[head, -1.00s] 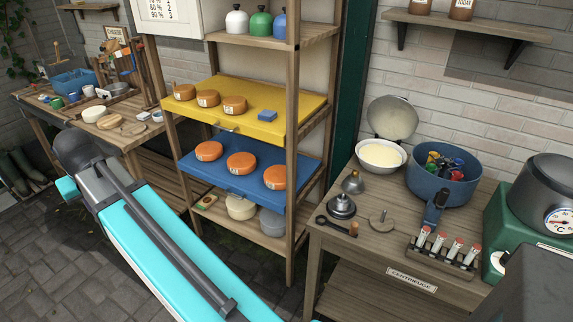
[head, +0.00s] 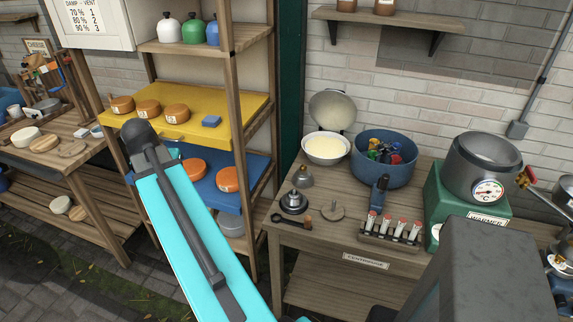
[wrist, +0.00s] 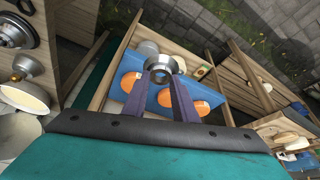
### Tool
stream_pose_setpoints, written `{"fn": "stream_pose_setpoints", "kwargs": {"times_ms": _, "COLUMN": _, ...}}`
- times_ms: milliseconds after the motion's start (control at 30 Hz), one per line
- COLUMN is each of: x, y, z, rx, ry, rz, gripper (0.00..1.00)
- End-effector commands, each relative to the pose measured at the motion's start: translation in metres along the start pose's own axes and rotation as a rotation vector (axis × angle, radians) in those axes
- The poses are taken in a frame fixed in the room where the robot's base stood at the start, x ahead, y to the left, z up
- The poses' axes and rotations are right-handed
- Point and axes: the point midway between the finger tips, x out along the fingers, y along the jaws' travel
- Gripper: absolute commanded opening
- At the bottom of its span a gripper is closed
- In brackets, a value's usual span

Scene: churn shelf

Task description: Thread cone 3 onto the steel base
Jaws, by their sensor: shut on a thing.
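In the wrist view my gripper (wrist: 163,80) is shut on a round steel cone (wrist: 161,63) with a dark centre opening. No number is readable on it. It is held in the air, with the shelf behind it. The steel base (head: 293,203) stands on the wooden table in the head view, dark and round with stepped steel on top. It also shows at the upper left of the wrist view (wrist: 15,32), well apart from the held cone. My gripper is not visible in the head view.
A steel funnel-shaped cover (head: 303,177), a wrench (head: 292,222), a flat disc (head: 333,213), a tube rack (head: 388,236), a cream bowl (head: 326,149) and a blue tub (head: 383,160) crowd the table. The shelf (head: 238,150) with orange cheeses (head: 228,179) stands left.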

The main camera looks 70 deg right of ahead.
Motion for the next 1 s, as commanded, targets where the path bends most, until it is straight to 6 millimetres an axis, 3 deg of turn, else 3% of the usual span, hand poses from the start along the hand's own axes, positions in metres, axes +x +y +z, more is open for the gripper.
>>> {"fn": "stream_pose_setpoints", "kwargs": {"times_ms": 33, "x": 0.001, "y": 0.019, "z": -0.008, "rx": 0.048, "ry": -0.001, "rz": 0.021, "gripper": 0.0}}
{"fn": "stream_pose_setpoints", "kwargs": {"times_ms": 200, "x": 0.009, "y": 0.074, "z": -0.026, "rx": 0.201, "ry": -0.001, "rz": 0.085, "gripper": 0.0}}
{"fn": "stream_pose_setpoints", "kwargs": {"times_ms": 500, "x": 0.018, "y": 0.172, "z": -0.045, "rx": 0.465, "ry": -0.001, "rz": 0.195, "gripper": 0.0}}
{"fn": "stream_pose_setpoints", "kwargs": {"times_ms": 1000, "x": 0.017, "y": 0.329, "z": -0.045, "rx": 0.884, "ry": -0.003, "rz": 0.37, "gripper": 0.0}}
